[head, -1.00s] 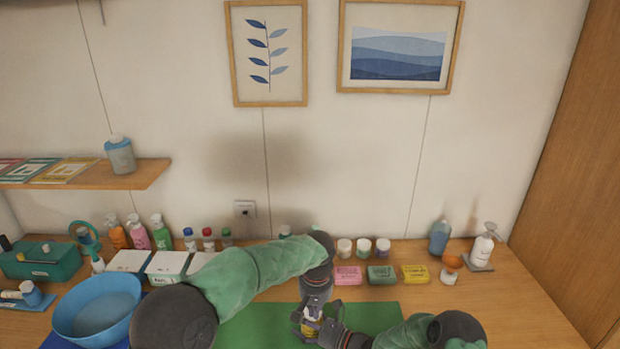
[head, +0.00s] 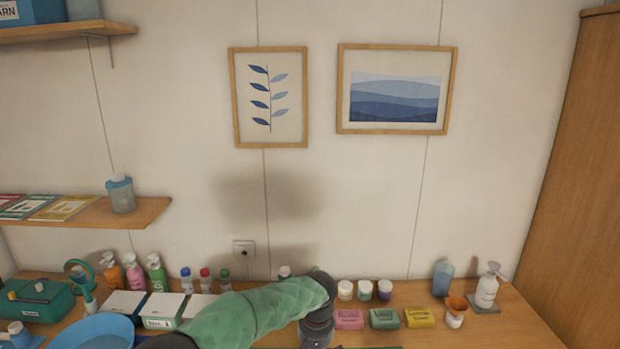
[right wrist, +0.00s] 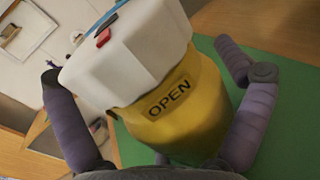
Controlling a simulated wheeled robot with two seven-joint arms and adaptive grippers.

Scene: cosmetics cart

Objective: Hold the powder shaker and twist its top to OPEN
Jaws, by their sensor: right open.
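The powder shaker (right wrist: 185,110) shows large in the right wrist view, with a yellow body marked OPEN and a white top (right wrist: 130,55). The top carries a small red mark and a blue strip at its upper edge. My right gripper (right wrist: 140,62) is open, with a dark finger on each side of the shaker. There is a gap by the left finger; whether the right finger touches cannot be told. In the head view my left arm reaches in from the lower left. Its gripper, the shaker and my right gripper are below the frame there.
A green mat (right wrist: 285,100) lies on the wooden counter. At its back stand a row of small jars (head: 365,290), coloured boxes (head: 384,318) and a white pump bottle (head: 487,286). Bottles (head: 134,273), a teal case (head: 38,300) and a blue bowl (head: 100,333) are at the left.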

